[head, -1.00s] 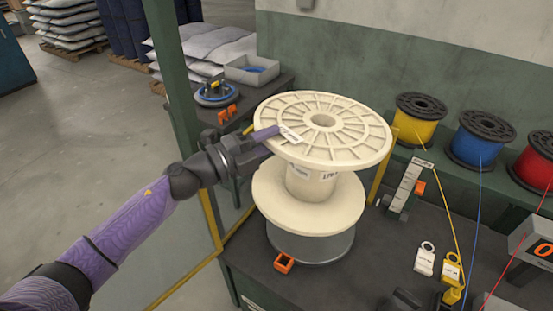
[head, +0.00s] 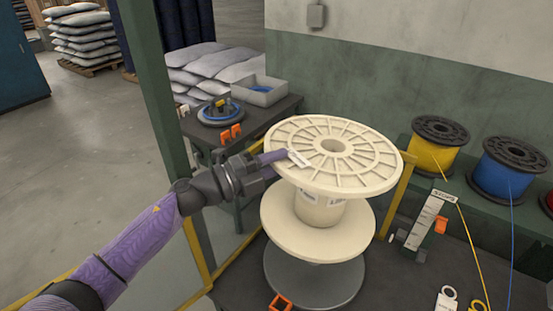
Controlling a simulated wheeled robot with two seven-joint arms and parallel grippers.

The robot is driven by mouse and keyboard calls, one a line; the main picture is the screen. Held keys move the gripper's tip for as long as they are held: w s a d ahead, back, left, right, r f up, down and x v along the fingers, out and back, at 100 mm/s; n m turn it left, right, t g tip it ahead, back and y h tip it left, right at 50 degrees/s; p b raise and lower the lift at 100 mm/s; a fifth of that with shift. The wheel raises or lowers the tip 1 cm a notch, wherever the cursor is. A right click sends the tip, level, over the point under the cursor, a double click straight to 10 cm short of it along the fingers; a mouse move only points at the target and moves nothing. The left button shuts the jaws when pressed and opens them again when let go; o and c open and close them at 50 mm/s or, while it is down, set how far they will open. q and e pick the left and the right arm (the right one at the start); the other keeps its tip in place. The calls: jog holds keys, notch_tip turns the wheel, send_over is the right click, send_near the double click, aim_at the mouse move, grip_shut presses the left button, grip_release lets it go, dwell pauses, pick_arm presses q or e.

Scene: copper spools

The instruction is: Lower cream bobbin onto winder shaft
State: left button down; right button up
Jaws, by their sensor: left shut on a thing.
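The cream bobbin (head: 355,173) stands upright near the middle of the head view, with a spoked top flange, a narrower labelled core and a lower flange. My left gripper (head: 283,159) is shut on the near left rim of the top flange, beside a small white tag. The bobbin's lower flange is above a round grey disc (head: 315,287), which shows below it with a visible gap. I see no winder shaft; the bobbin hides the middle of the disc. My right gripper is not in view.
A yellow spool (head: 432,158) and a blue spool (head: 505,180) stand on a ledge to the right. A white scale post (head: 428,220) stands close right of the bobbin. An orange clip (head: 280,302) lies in front. A green post (head: 150,95) rises behind my left arm.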

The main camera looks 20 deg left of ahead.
aim_at(276, 230)
pick_arm(q)
notch_tip(276, 230, down, 16)
jog(key=b, duration=1.2)
jog(key=shift+b, duration=0.35)
notch_tip(276, 230, down, 4)
jog(key=b, duration=0.3)
jog(key=shift+r, duration=0.15)
jog(key=shift+f, duration=0.4)
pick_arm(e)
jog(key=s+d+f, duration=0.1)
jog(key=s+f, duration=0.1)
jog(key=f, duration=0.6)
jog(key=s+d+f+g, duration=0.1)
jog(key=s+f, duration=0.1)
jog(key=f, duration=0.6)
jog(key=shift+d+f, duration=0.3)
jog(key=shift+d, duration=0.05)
